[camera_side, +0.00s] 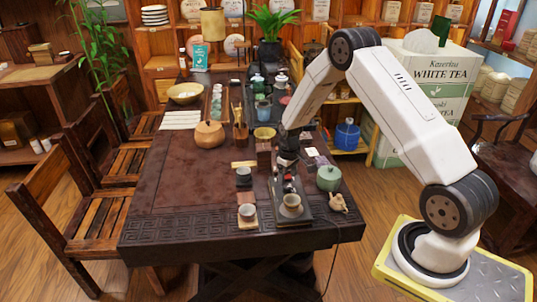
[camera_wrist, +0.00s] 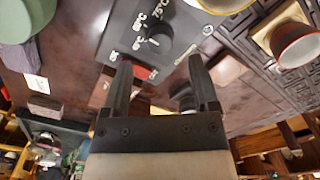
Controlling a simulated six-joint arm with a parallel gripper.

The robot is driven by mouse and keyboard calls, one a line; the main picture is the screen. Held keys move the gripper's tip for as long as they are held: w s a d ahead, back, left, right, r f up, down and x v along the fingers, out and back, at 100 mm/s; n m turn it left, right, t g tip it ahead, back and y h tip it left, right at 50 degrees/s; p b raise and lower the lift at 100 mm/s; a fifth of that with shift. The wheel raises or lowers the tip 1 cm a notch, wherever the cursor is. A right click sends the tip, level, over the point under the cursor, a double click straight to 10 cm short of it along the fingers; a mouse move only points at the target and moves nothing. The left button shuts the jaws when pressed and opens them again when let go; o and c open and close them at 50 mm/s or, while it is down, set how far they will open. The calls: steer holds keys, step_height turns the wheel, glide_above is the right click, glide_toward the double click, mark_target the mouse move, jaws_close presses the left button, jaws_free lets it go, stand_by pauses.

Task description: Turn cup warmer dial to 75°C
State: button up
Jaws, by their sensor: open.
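The cup warmer (camera_side: 302,219) is a dark flat slab near the table's front right, with a pale cup (camera_side: 291,203) on it. In the wrist view its black panel (camera_wrist: 122,28) carries white markings, with 75°C the clearest. In the side view my gripper (camera_side: 288,168) is low over the warmer's back end, and the dial is not clear there.
A green lidded jar (camera_side: 329,178) and a small tan figurine (camera_side: 338,202) stand right of the warmer. Small cups (camera_side: 247,212) on coasters stand to its left. A round orange-brown pot (camera_side: 209,134) is farther back. The table's left front is clear.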

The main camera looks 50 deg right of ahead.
mark_target(287, 187)
steer(key=shift+f, duration=2.2)
jaws_close()
